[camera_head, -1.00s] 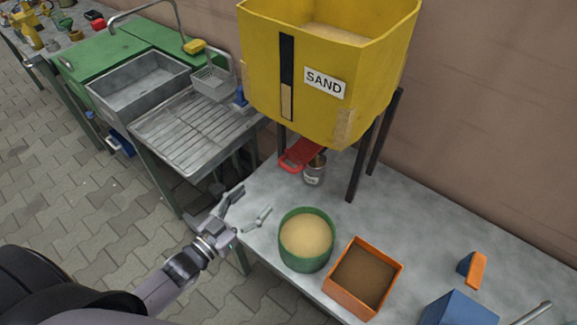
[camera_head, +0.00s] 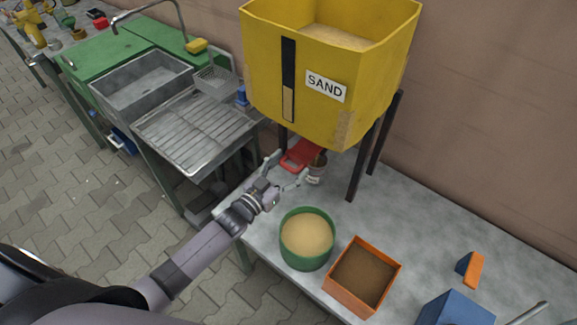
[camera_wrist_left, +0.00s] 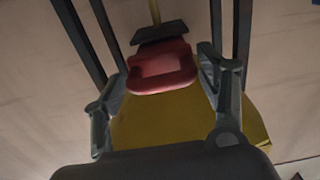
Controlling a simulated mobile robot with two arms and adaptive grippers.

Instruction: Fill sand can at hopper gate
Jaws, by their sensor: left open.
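The yellow sand hopper (camera_head: 320,85) stands on dark legs over the grey bench, with sand inside. Its red gate handle (camera_head: 300,155) sticks out below the hopper. A small can (camera_head: 317,168) stands under the gate, partly hidden by the handle and my gripper. My left gripper (camera_head: 287,170) is open at the red handle's near end. In the left wrist view the red handle (camera_wrist_left: 162,66) lies ahead, between the spread fingers (camera_wrist_left: 160,85), and I cannot tell whether they touch it. The hopper's yellow underside (camera_wrist_left: 165,120) shows behind.
A green tub of sand (camera_head: 307,238) and an orange box of brown material (camera_head: 363,277) stand on the bench in front. A blue box (camera_head: 455,308) and an orange-and-blue block (camera_head: 470,268) lie to the right. A metal sink (camera_head: 142,85) is at left.

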